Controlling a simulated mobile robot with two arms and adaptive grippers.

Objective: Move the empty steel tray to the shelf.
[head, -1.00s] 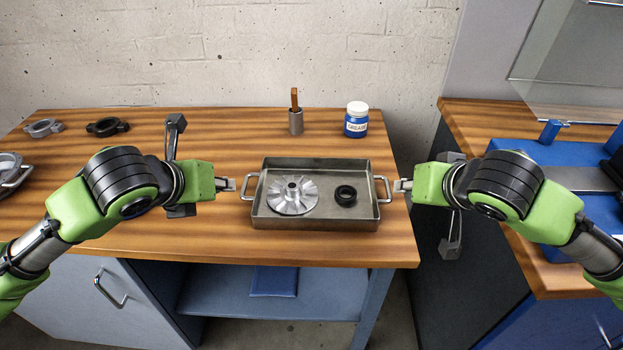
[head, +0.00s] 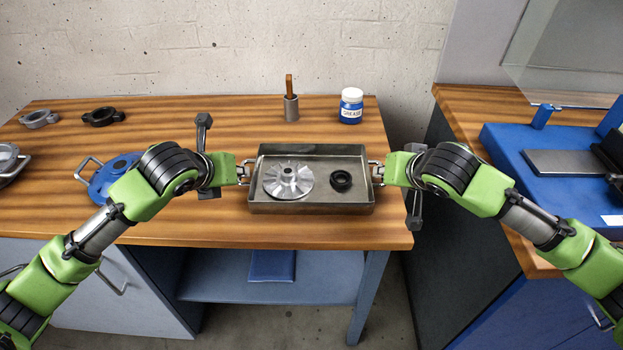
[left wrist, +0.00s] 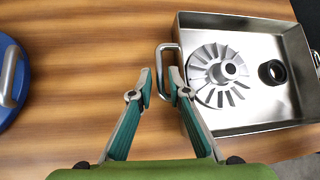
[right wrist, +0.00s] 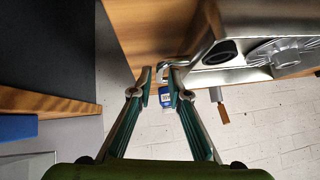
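The steel tray (head: 312,208) sits on the wooden bench. It is not empty: a finned metal rotor (head: 288,181) lies in its left half and a black ring (head: 341,181) in its right half. My left gripper (head: 243,173) is at the tray's left handle, which shows between its parted fingertips in the left wrist view (left wrist: 162,86). My right gripper (head: 377,173) is at the right handle; in the right wrist view (right wrist: 160,84) its fingertips are apart around the handle's end. Neither gripper looks closed on its handle. The blue-grey shelf (head: 222,285) is under the bench.
A blue panel (head: 272,265) lies on the shelf. A grease jar (head: 351,106) and a cup with a wooden-handled tool (head: 291,107) stand behind the tray. A blue round part with handles (head: 103,182) is left of it. A second bench with a blue machine (head: 505,150) stands right.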

